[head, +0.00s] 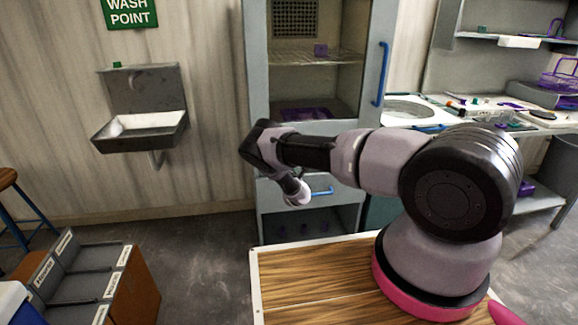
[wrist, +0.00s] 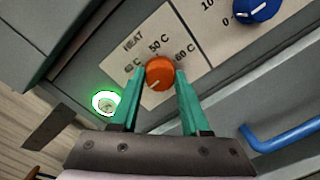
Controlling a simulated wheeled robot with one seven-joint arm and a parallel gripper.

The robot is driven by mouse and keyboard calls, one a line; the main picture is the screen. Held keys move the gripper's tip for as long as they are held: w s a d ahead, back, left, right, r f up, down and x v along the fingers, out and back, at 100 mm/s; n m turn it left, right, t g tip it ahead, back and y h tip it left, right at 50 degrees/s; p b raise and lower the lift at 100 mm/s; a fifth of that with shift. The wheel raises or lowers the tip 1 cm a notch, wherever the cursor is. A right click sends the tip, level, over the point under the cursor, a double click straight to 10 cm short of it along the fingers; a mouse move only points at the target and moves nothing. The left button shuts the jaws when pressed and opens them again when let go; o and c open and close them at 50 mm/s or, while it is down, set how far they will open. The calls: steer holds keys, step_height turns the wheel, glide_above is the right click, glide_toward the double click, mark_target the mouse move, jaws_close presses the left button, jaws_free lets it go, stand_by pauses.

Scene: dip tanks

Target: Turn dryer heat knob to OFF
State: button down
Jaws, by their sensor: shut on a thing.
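The orange heat knob (wrist: 160,73) is on a panel marked HEAT in the wrist view, with 50 C above it and 60 C to its right. A pale line on the knob points toward the lower left. My gripper (wrist: 159,77) has its two green fingers shut on opposite sides of the knob. No OFF mark is readable. In the head view the dryer cabinet (head: 256,75) stands behind my arm, and my fingers and the knob cannot be made out there.
A green-lit ring (wrist: 104,102) is left of the knob, a blue dial (wrist: 257,10) at upper right, and a blue handle (wrist: 290,137) at right. In the head view, a wash basin (head: 140,130) hangs on the left wall and a sorting box (head: 95,270) stands front left.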

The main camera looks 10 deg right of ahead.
steer(key=shift+c, duration=1.9)
jaws_free()
steer(key=shift+s, duration=0.15)
steer(key=s, duration=1)
steer(key=shift+s+a, duration=0.2)
steer(key=shift+s, duration=0.1)
